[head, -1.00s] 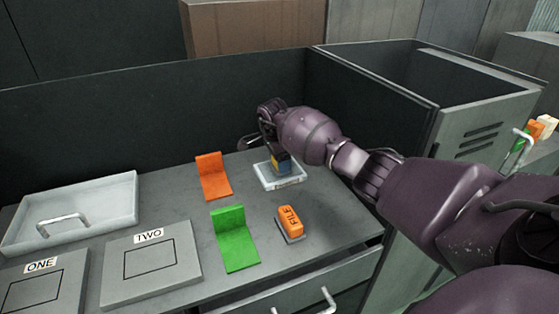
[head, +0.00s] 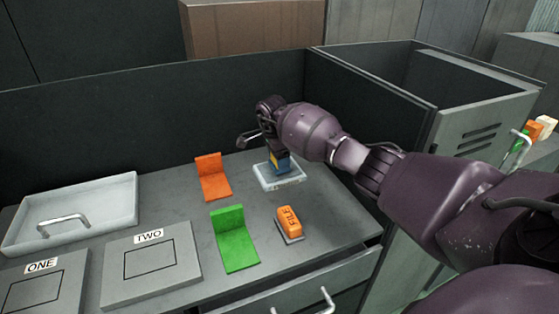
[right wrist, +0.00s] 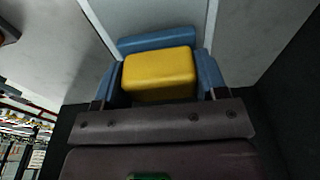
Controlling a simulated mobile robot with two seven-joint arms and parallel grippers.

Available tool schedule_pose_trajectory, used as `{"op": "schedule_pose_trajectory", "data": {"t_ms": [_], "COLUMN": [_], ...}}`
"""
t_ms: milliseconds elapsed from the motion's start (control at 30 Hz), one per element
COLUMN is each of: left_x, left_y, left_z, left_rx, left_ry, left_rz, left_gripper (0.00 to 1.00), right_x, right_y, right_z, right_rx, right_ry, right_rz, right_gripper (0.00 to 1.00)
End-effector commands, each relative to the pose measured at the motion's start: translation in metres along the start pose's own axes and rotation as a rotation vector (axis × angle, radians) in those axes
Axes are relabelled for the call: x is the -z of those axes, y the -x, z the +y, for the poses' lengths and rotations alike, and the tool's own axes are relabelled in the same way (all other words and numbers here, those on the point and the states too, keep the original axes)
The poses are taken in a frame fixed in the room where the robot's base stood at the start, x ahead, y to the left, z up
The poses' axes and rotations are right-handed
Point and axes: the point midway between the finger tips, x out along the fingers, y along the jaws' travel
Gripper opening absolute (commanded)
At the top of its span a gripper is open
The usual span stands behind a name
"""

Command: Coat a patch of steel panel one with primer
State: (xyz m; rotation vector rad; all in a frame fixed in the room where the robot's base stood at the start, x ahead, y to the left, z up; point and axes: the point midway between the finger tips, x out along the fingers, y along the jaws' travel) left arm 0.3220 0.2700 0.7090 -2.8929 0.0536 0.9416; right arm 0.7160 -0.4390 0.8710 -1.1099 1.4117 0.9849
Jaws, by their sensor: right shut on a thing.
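Steel panel one (head: 31,290) is a flat grey plate labelled ONE with a dark outlined rectangle, at the lower left of the head view and partly cut off. My right gripper (head: 275,148) is at the back right of the bench, pointing down, shut on a block with a yellow top and blue below (head: 280,164). In the right wrist view the yellow part (right wrist: 160,75) sits between the fingers. The block is at or just above a small shallow white tray (head: 284,184); I cannot tell whether they touch. My left gripper is out of view.
Panel TWO (head: 180,278) lies right of panel one. A large white tray (head: 110,220) with a handle is behind them. An orange bracket (head: 213,185), a green bracket (head: 238,255) and an orange FILE block (head: 289,219) stand mid-bench. A wall runs along the back.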

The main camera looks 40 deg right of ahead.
Motion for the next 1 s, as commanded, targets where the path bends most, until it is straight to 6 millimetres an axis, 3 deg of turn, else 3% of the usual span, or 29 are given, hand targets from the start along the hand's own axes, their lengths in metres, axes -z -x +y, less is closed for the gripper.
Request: {"op": "schedule_pose_trajectory", "data": {"t_ms": [700, 1000], "left_x": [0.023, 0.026], "left_y": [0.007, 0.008], "left_z": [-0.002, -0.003], "left_rx": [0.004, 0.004], "left_ry": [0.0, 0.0], "left_rz": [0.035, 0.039], "left_gripper": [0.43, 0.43], "right_x": [0.007, 0.007], "right_y": [0.05, 0.057], "right_z": [-0.001, 0.0], "right_rx": [0.005, 0.002], "right_ry": [-0.001, 0.0], "right_rz": [0.001, 0.0], "right_gripper": [0.47, 0.47]}}
